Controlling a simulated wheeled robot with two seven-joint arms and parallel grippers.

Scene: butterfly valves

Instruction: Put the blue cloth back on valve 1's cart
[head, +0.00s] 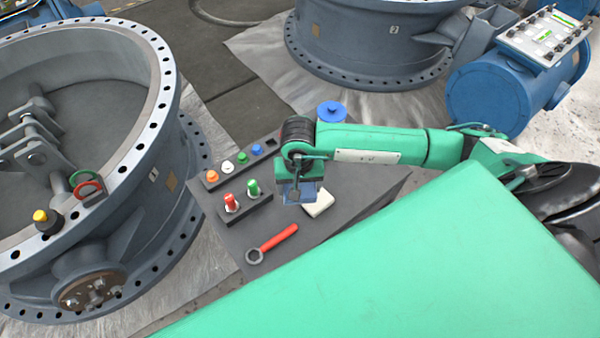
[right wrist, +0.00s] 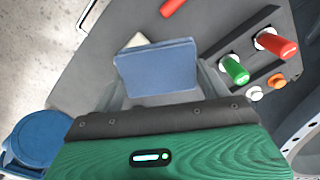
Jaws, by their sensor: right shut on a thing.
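The blue cloth (head: 308,192) is a small flat folded piece. My right gripper (head: 297,190) is shut on it, above the dark grey top of the cart (head: 240,236) beside valve 1 (head: 172,182). In the right wrist view the cloth (right wrist: 157,68) sits between the two fingers of the gripper (right wrist: 158,88), in front of a cream block (right wrist: 136,40). The cloth partly covers that block. I cannot tell whether the cloth touches the cart top (right wrist: 100,62). My left gripper is not in view.
The cart holds a red-handled ring wrench (head: 272,243), a block with a red plug (head: 230,202) and a green plug (head: 253,188), and a strip of coloured buttons (head: 227,167). A blue round-topped object (head: 332,111) stands behind my arm. Valve 2 (head: 370,45) is at the back.

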